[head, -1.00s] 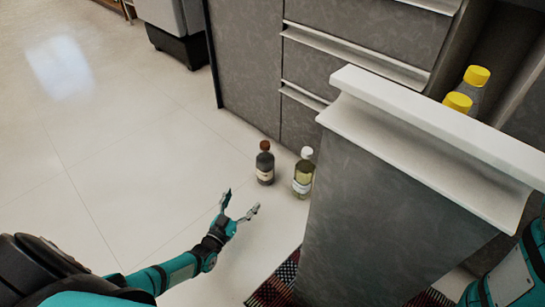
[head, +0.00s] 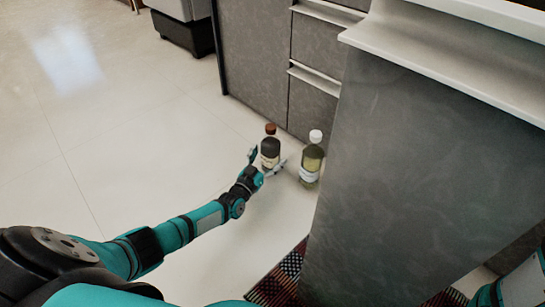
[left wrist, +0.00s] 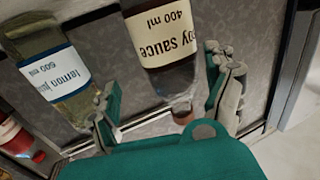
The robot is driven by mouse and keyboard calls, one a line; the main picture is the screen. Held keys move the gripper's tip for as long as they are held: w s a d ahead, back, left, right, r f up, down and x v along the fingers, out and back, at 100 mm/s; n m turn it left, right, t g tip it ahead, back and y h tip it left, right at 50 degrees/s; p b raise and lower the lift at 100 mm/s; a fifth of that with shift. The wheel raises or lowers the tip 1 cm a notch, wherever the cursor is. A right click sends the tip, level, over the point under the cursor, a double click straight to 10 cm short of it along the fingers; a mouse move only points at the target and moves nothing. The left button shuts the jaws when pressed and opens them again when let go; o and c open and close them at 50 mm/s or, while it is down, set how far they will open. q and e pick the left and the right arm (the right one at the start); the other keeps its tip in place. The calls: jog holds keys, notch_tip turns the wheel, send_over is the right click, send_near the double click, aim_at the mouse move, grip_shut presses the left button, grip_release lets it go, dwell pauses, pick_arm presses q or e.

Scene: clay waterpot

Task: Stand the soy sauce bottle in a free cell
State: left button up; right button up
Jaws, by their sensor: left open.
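The soy sauce bottle (head: 270,152), dark with a brown cap and cream label, stands upright on the floor in front of the grey cabinet. In the left wrist view the soy sauce bottle (left wrist: 165,40) appears upside down, its label readable and its cap low in the picture. My left gripper (head: 266,164) is open, its fingers reaching to either side of the bottle; it also shows in the left wrist view (left wrist: 166,92). I cannot tell whether a finger touches the bottle. No free cell can be made out. My right gripper is out of view.
A lemon juice bottle (head: 311,160) with a white cap stands close to the right; it also shows in the left wrist view (left wrist: 48,68). A grey pull-out unit (head: 420,170) blocks the right side. A patterned rug (head: 280,275) lies below. The floor at left is clear.

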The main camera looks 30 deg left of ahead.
aim_at(268, 155)
pick_arm(q)
jog(key=w+b, duration=0.1)
jog(key=w, duration=0.1)
jog(key=w+b, duration=0.1)
jog(key=b, duration=0.1)
jog(key=shift+w+a, duration=0.2)
jog(key=shift+w, duration=0.2)
jog(key=shift+w+r, duration=0.15)
jog(key=shift+w, duration=0.15)
jog(key=c, duration=1.6)
jog(key=shift+r, duration=0.1)
grip_shut()
jog(key=shift+r, duration=0.1)
